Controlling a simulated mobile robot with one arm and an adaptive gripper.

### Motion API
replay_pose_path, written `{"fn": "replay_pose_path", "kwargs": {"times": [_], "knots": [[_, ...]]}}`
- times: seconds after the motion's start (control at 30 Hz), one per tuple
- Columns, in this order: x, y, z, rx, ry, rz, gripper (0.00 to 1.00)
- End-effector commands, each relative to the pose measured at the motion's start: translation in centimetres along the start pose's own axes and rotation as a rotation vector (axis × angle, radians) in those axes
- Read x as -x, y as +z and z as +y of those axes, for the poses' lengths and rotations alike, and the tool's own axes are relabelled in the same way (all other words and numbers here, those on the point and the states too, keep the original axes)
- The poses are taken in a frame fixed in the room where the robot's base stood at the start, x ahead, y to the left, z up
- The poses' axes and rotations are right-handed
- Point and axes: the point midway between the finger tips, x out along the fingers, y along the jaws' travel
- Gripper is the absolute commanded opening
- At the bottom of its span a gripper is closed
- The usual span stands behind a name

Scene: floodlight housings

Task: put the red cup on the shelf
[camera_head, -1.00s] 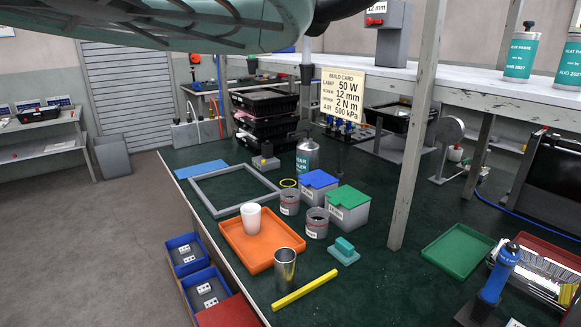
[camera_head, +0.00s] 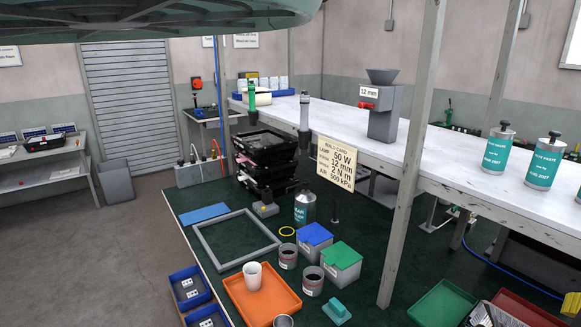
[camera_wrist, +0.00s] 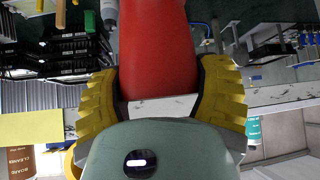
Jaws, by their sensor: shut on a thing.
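The red cup (camera_wrist: 158,45) fills the upper middle of the wrist view, with its far end cut off by the frame. My gripper (camera_wrist: 160,92) is shut on it, with a yellow ribbed finger against each side. Neither the cup nor the gripper shows in the head view. The shelf (camera_head: 340,124) is a long white board raised above the green bench in the head view. How far the cup is from the shelf cannot be told.
On the shelf stand a grey hopper device (camera_head: 384,105), teal-labelled canisters (camera_head: 496,151) and a blue tray (camera_head: 275,95). A post (camera_head: 405,165) and a build card (camera_head: 336,164) are at its front. Bare shelf lies between hopper and canisters. The bench holds an orange tray (camera_head: 285,307).

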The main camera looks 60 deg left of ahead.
Motion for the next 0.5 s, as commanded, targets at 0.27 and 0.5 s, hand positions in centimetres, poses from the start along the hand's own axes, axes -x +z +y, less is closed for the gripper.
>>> {"fn": "replay_pose_path", "kwargs": {"times": [0.27,0.5], "knots": [[6.7,-5.7,-0.3,-0.037,0.04,0.003,0.4],[11.6,-9.8,-0.5,-0.071,0.075,0.013,0.4]]}}
